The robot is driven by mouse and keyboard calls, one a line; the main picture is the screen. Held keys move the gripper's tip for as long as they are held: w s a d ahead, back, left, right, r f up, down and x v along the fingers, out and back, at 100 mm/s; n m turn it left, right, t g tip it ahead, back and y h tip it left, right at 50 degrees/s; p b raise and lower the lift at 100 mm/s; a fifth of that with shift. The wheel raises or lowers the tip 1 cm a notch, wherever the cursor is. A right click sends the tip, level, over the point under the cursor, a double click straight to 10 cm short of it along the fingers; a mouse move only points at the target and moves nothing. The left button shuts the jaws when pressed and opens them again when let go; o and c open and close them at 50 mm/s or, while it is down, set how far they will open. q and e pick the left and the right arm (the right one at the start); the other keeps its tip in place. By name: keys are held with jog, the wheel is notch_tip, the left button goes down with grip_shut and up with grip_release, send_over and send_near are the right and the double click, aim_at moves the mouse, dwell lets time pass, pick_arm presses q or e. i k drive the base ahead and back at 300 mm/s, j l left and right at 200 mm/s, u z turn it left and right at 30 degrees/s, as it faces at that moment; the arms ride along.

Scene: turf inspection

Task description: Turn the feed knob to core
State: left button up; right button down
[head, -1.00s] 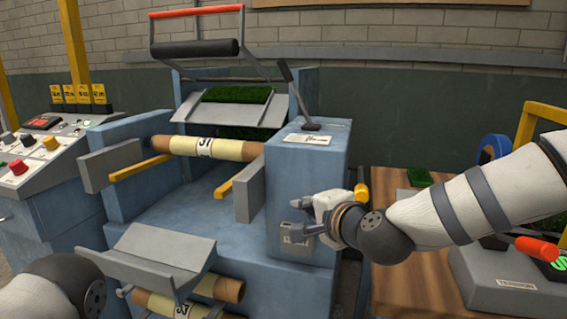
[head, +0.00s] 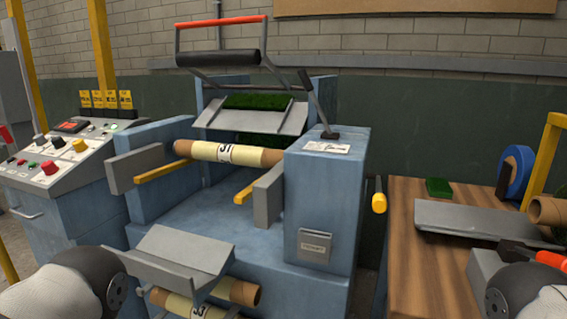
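The control panel (head: 75,150) stands at the left, with black, yellow and red knobs and buttons on its sloped face. A black knob (head: 40,139), a yellow knob (head: 79,145) and a red knob (head: 49,167) show there. Their labels are too small to read, so I cannot tell which is the feed knob. A small labelled plate (head: 315,247) is on the front of the blue machine's right-hand box; its lettering is unclear. Only parts of my arms show at the bottom left and bottom right corners. Neither gripper is in view.
The blue machine (head: 320,190) fills the middle, with a paper-wrapped roll (head: 228,153) across it and a red-topped bar (head: 222,20) above. A wooden table (head: 405,240) at the right holds a grey tray (head: 480,218), a green turf piece (head: 439,188) and a blue ring (head: 515,172).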

aim_at(80, 145)
jog(key=u, duration=1.3)
